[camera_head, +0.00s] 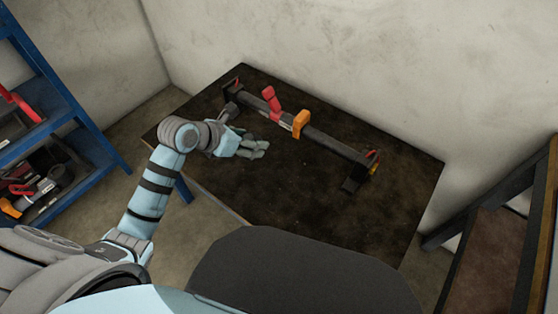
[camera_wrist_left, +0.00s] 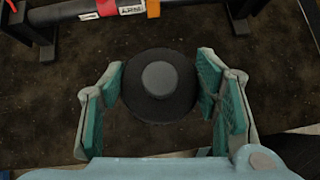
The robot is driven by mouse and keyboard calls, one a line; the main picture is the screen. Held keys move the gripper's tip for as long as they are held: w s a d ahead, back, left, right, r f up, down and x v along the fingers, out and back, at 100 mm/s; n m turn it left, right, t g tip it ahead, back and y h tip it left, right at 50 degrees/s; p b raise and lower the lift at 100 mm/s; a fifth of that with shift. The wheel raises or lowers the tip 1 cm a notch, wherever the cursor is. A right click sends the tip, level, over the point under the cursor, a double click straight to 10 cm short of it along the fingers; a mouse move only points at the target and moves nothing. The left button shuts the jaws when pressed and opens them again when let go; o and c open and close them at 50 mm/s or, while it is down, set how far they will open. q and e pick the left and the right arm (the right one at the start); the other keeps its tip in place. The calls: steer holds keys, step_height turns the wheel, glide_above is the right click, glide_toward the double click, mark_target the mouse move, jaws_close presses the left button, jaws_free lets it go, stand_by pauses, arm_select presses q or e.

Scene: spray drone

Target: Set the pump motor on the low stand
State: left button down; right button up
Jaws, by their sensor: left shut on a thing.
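My left gripper (camera_head: 258,150) is over the near left part of the dark table. In the left wrist view my left gripper (camera_wrist_left: 162,90) is shut on a round dark part with a grey centre, seen end-on, which looks like the pump motor (camera_wrist_left: 160,103). In the head view I cannot make out the motor at the fingers. A long dark bar on low end feet, likely the low stand (camera_head: 330,143), lies across the table beyond the gripper. A red piece (camera_head: 270,97) and an orange piece (camera_head: 300,122) sit on it. My right gripper is out of view.
The dark table (camera_head: 300,195) is bare on its near side and right. A blue shelf (camera_head: 62,90) with red, orange and dark items stands at the left. A dark frame (camera_head: 490,200) stands at the right. Pale walls close off the back.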

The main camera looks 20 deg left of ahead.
arm_select(q)
step_height(320, 180, down, 15)
steer(key=b, duration=0.5)
step_height(320, 180, down, 4)
steer(key=shift+r+b, duration=0.1)
steer(key=shift+b, duration=0.8)
steer(key=shift+f, duration=0.35)
steer(key=shift+r, duration=0.15)
steer(key=c, duration=0.6)
jaws_free()
steer(key=shift+o, duration=0.2)
